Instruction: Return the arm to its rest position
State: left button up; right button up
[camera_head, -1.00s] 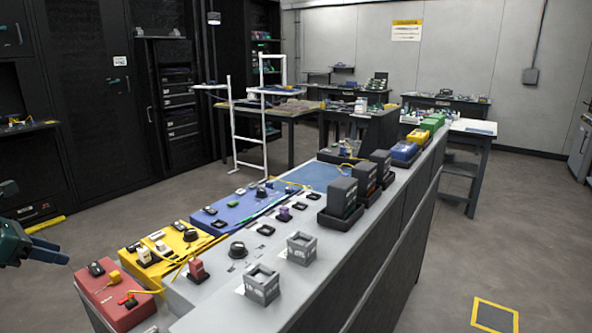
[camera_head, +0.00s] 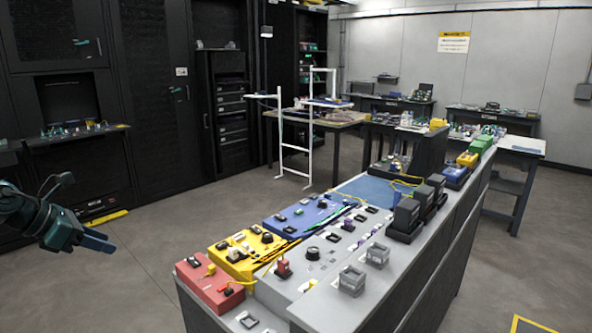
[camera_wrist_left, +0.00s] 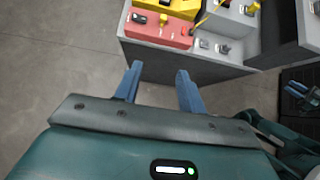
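My left gripper (camera_head: 98,243) hangs over bare floor at the left of the head view, clear of the bench. In the left wrist view its two blue fingers (camera_wrist_left: 158,74) stand apart with only floor and the bench's edge beyond them, so it is open and empty. My right arm does not show in the head view. Blue finger-like parts (camera_wrist_left: 302,92) at the right edge of the left wrist view look like my right gripper, but they are too small to tell their state.
The long grey bench (camera_head: 380,318) holds a red box (camera_head: 203,292), a yellow box (camera_head: 228,268), a blue panel (camera_head: 293,222) and grey block fixtures (camera_head: 352,280). Black cabinets (camera_head: 155,120) with a shelf (camera_head: 80,134) stand at the left. Floor between them is free.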

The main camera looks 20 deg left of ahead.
pick_arm(q)
jog(key=d+f+n+t+h, duration=0.25)
jog(key=d+f+n, duration=0.45)
jog(key=d, duration=0.5)
jog(key=d+f+n+t+h, duration=0.1)
jog(key=d+f+n+h, duration=0.25)
jog(key=d+f, duration=0.7)
jog(key=s+d+f+n+y+p, duration=0.1)
jog(key=s+d+f+n+y, duration=0.2)
jog(key=n, duration=1.1)
jog(key=s+d+f+n+y, duration=0.3)
jog(key=s+d+f+n, duration=0.4)
jog(key=s+d+n, duration=0.7)
jog(key=shift+s+f+g+y+p, duration=0.3)
jog(key=shift+s+g+p, duration=0.05)
jog(key=shift+g+p, duration=0.1)
